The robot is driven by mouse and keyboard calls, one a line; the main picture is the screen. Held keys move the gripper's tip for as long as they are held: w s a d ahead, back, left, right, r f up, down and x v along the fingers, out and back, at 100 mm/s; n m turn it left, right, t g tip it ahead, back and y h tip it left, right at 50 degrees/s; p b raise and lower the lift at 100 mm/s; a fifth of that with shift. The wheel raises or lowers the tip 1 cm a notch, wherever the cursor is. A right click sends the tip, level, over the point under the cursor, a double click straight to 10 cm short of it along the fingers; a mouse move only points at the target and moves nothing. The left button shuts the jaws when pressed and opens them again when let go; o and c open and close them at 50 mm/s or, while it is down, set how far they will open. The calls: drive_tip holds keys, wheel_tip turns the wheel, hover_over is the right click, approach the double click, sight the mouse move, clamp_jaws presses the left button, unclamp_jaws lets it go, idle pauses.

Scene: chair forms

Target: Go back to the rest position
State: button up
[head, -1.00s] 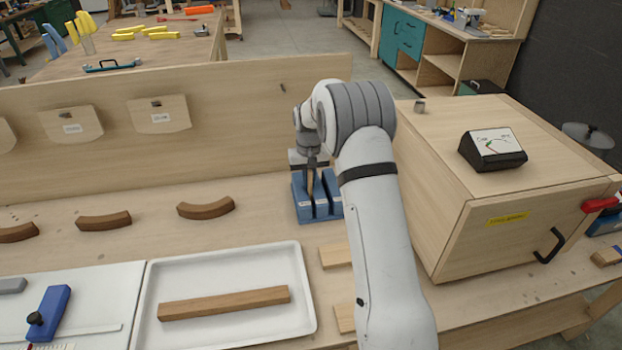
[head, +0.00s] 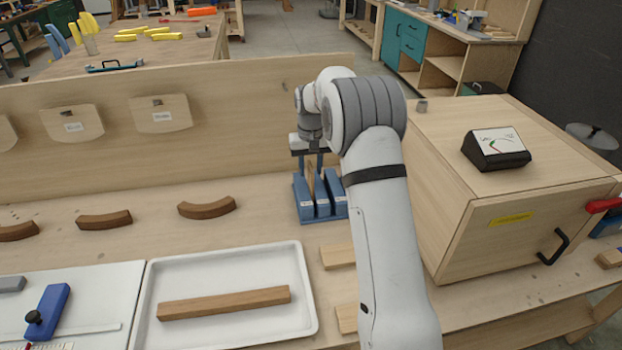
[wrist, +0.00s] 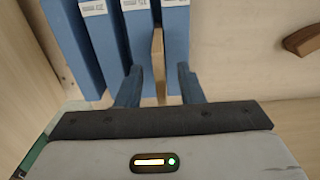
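My gripper (head: 313,165) is at the blue slotted holder (head: 305,212) on the bench, just above it. In the wrist view my gripper (wrist: 159,85) has its two fingers spread, with a gap on each side of a thin wooden strip (wrist: 158,60). The strip stands upright at a slot of the blue holder (wrist: 102,45). In the head view the strip (head: 311,178) shows between the fingers. My arm hides part of the holder's right side.
A wooden cabinet (head: 470,225) with a black meter (head: 496,149) on top stands to the right. A white tray (head: 290,328) with a wooden bar (head: 225,303) lies in front. Curved wooden pieces (head: 207,208) lie left. A wooden back panel (head: 240,110) rises behind.

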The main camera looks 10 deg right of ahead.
wheel_tip(320, 180, up, 3)
drive_tip(key=shift+f, duration=0.1)
drive_tip(key=shift+s+r, duration=0.2)
drive_tip(key=shift+r, duration=0.25)
drive_tip(key=s+r+t, duration=0.1)
drive_tip(key=s+r, duration=0.4)
drive_tip(key=s, duration=0.5)
drive_tip(key=s+r+t, duration=0.1)
drive_tip(key=s+r, duration=0.5)
drive_tip(key=s, duration=0.3)
drive_tip(key=s+f+t, duration=0.1)
drive_tip(key=s+f, duration=0.2)
drive_tip(key=s, duration=1.6)
drive_tip(key=shift+s+d+f, duration=0.2)
drive_tip(key=shift+s+d, duration=0.2)
